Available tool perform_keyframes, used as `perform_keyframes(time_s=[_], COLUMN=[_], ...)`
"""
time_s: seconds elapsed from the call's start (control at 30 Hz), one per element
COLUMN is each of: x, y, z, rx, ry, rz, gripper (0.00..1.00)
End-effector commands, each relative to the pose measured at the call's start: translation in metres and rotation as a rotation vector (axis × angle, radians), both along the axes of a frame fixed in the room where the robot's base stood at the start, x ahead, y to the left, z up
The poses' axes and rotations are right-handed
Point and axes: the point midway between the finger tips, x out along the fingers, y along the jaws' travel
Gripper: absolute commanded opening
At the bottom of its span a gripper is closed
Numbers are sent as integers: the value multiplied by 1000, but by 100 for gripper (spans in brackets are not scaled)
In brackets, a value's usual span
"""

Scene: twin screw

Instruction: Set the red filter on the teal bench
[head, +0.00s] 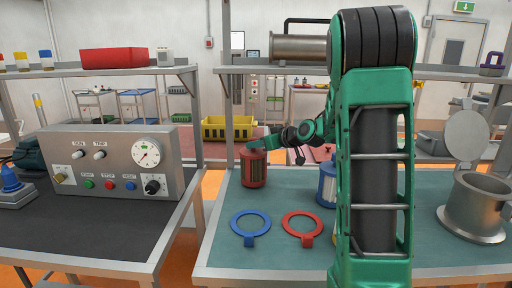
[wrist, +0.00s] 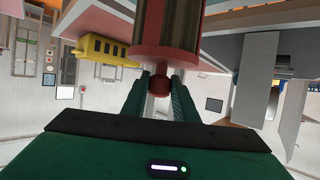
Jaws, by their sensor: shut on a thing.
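The red filter (head: 254,170) is an upright cylinder with red end caps and a ribbed brown middle, at the back left of the teal bench (head: 225,240) in the head view. I cannot tell whether its base touches the bench or hangs just above it. My gripper (head: 262,143) is at the filter's top, coming from the right. In the wrist view my gripper (wrist: 158,92) has both fingers around the small red knob (wrist: 158,83) of the red filter (wrist: 166,38), which appears upside down there.
A blue filter (head: 326,186) stands to the right, partly hidden by my arm. A blue ring (head: 249,241) and a red ring (head: 307,241) lie in front. An open metal pot (head: 474,212) stands far right. A control box (head: 110,163) is on the left bench. A shelf (head: 262,69) runs above.

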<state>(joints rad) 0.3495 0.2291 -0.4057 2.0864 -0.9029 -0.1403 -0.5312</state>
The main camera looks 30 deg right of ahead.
Motion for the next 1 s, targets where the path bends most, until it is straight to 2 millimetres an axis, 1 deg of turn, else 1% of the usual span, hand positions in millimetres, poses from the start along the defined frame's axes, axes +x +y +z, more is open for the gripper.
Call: perform_keyframes(time_s=[0.03,0.37,0.4,0.43,0.47,0.8,0.93,1.0], x=[0,0,0,0,0,-1,-13,-24], y=[0,0,0,0,0,0,-3,-5], z=[-3,-5,-5,-5,-5,-3,3,7], rx=[1,-1,-1,-1,-1,-1,-1,-1], ry=[-1,-2,-1,-1,-1,-1,-2,-3], rz=[1,0,0,0,0,0,-1,-3], gripper=[0,0,36,43,45,45,45,45])
